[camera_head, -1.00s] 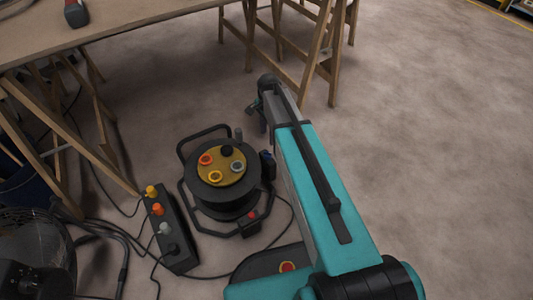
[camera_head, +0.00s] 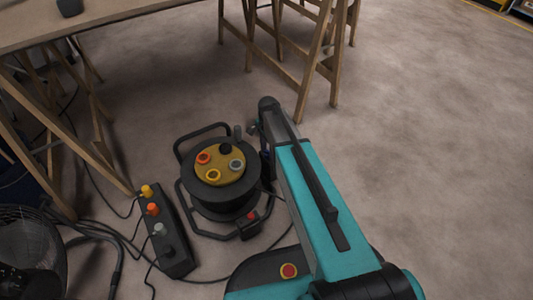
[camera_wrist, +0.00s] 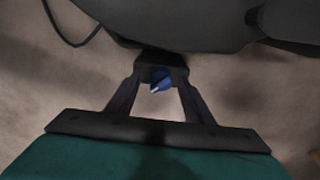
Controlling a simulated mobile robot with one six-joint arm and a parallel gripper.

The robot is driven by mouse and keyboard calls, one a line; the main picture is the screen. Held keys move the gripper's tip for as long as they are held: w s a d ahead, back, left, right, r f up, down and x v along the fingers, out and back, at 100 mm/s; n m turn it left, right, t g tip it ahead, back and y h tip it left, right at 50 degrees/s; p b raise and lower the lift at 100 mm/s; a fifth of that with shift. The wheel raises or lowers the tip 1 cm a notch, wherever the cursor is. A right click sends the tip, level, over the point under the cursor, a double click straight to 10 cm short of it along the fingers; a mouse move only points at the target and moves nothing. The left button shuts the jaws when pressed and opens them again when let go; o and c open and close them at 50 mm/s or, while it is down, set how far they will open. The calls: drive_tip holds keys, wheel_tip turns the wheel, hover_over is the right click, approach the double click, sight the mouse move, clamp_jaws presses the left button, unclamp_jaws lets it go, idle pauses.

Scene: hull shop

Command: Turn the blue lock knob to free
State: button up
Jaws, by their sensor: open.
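The blue lock knob (camera_wrist: 161,78) shows in the wrist view as a small blue knob with a pale mark, on a dark block at the reel's edge. My gripper (camera_wrist: 160,86) is open, with one dark finger on each side of the knob. I cannot tell whether the fingers touch it. The black cable reel (camera_head: 222,195) stands on the floor in the head view, with a yellow face carrying several coloured sockets. My arm covers the reel's right side there, so the knob and my fingers are mostly hidden.
A black socket box (camera_head: 172,245) with coloured plugs lies left of the reel, with loose cables around it. A fan (camera_head: 30,255) stands at lower left. A wooden table (camera_head: 110,15) on trestles is behind. The floor to the right is clear.

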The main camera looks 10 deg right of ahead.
drive_tip(key=shift+f, duration=0.15)
drive_tip(key=c, duration=1)
drive_tip(key=shift+a, duration=0.45)
drive_tip(key=shift+c, duration=0.2)
drive_tip(key=shift+d, duration=0.45)
